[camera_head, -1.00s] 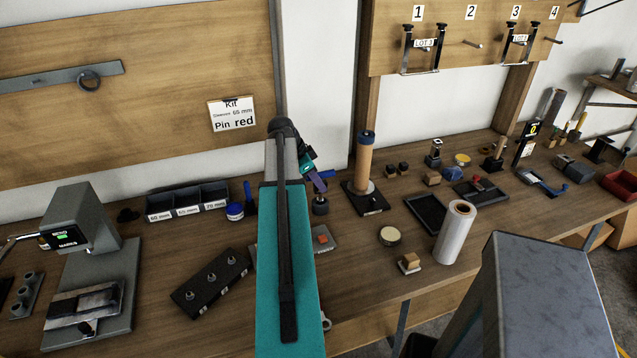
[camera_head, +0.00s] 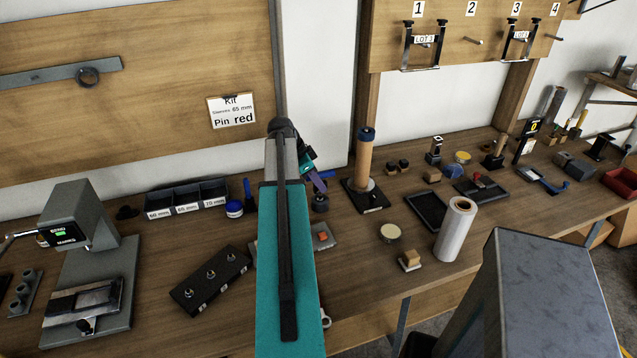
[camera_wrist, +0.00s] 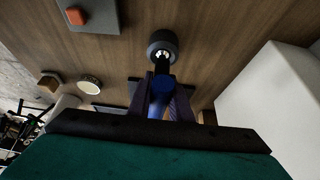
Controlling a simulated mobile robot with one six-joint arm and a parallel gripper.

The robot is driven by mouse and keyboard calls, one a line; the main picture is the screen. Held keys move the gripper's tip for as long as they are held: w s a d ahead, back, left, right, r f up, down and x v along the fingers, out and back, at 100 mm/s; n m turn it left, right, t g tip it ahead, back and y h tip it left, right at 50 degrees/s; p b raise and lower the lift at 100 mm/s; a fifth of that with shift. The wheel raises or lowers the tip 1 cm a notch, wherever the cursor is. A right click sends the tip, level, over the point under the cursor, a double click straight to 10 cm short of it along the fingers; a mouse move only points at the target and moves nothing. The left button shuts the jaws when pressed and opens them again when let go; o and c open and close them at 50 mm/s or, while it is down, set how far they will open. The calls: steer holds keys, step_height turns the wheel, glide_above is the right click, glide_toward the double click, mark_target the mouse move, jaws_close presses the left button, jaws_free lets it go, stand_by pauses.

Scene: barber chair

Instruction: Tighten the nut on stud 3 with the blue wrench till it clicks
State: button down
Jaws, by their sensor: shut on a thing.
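My gripper (camera_head: 317,184) is over the bench just right of my teal arm. In the wrist view its purple fingers (camera_wrist: 164,80) are shut on a blue-handled tool, which looks like the blue wrench (camera_wrist: 162,88); its blue end also shows in the head view (camera_head: 328,174). A dark shaft runs from it to a dark round piece (camera_wrist: 162,42) with a bright opening, close to the bench top. I cannot tell whether that piece belongs to the tool. A black block (camera_head: 201,292) with three studs lies left of my arm; its small labels are unreadable.
A grey plate with a red-orange button (camera_head: 323,237) lies beside my arm. An upright tan cylinder (camera_head: 365,160) on a black base stands right of the gripper. A labelled bin row (camera_head: 187,208) and a blue-lidded jar (camera_head: 235,210) are left. A white roll (camera_head: 456,232) stands right.

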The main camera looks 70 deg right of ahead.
steer(key=shift+f, duration=0.1)
stand_by(0.4)
steer(key=c, duration=1.5)
jaws_free()
steer(key=shift+c, duration=0.2)
steer(key=shift+w, duration=0.1)
steer(key=b+v, duration=0.3)
steer(key=v, duration=1)
steer(key=shift+r, duration=0.35)
